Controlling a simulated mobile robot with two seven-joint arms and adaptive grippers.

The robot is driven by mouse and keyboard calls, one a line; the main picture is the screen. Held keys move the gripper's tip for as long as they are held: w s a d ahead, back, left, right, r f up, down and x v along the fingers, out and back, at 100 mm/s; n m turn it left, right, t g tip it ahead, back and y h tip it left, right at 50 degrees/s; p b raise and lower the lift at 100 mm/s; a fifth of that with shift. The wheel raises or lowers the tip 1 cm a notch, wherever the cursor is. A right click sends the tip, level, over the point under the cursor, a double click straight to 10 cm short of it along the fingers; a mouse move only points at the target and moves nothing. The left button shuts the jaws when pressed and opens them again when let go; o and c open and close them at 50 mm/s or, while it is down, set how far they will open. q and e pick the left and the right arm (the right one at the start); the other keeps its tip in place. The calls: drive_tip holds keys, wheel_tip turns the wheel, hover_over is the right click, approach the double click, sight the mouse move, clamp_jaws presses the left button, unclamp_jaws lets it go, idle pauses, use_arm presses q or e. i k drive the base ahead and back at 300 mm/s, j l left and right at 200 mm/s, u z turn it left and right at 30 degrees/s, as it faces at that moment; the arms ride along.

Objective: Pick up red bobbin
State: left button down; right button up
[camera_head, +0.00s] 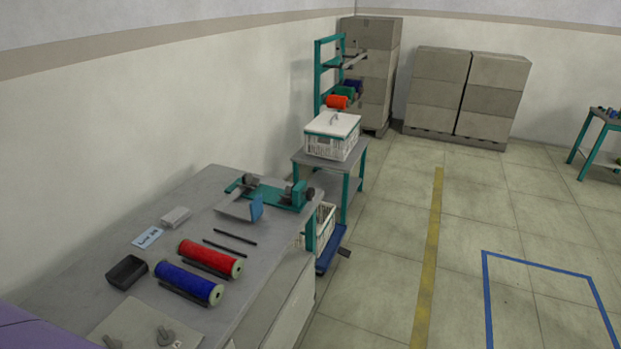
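A red bobbin (210,258) with pale green end flanges lies on its side on the grey workbench (205,195), on a dark support. A blue bobbin (188,282) lies parallel to it, just nearer to me. Neither of my grippers shows in the head view, and nothing touches the red bobbin. A smaller orange-red spool (337,102) hangs on the teal rack at the back.
Dark rods (235,237) lie beyond the bobbins, and a teal winding device (272,192) stands at the bench's far end. A black tray (127,272) and a label card (147,237) lie left. Cartons (437,88) stand at the back. The floor at right is mostly clear.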

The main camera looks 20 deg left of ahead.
sight(234, 267)
drive_tip(key=i+u, duration=0.25)
drive_tip(key=i, duration=0.2)
drive_tip(key=i+l+u, duration=0.25)
drive_tip(key=i, duration=0.2)
drive_tip(key=i+l+u, duration=0.25)
drive_tip(key=i, duration=0.15)
drive_tip(key=i+l+u, duration=0.2)
drive_tip(key=u, duration=0.25)
drive_tip(key=i+l+u, duration=0.25)
drive_tip(key=u, duration=0.15)
drive_tip(key=i+l+u, duration=0.2)
drive_tip(key=l+u, duration=0.25)
drive_tip(key=i+l+u, duration=0.1)
drive_tip(key=l+u, duration=0.15)
drive_tip(key=u, duration=0.2)
drive_tip(key=l+u, duration=0.55)
drive_tip(key=u, duration=0.25)
drive_tip(key=l+u, duration=0.2)
drive_tip(key=u, duration=0.2)
drive_tip(key=l+u, duration=0.15)
drive_tip(key=u, duration=0.25)
drive_tip(key=k+l+u, duration=0.1)
drive_tip(key=u, duration=0.3)
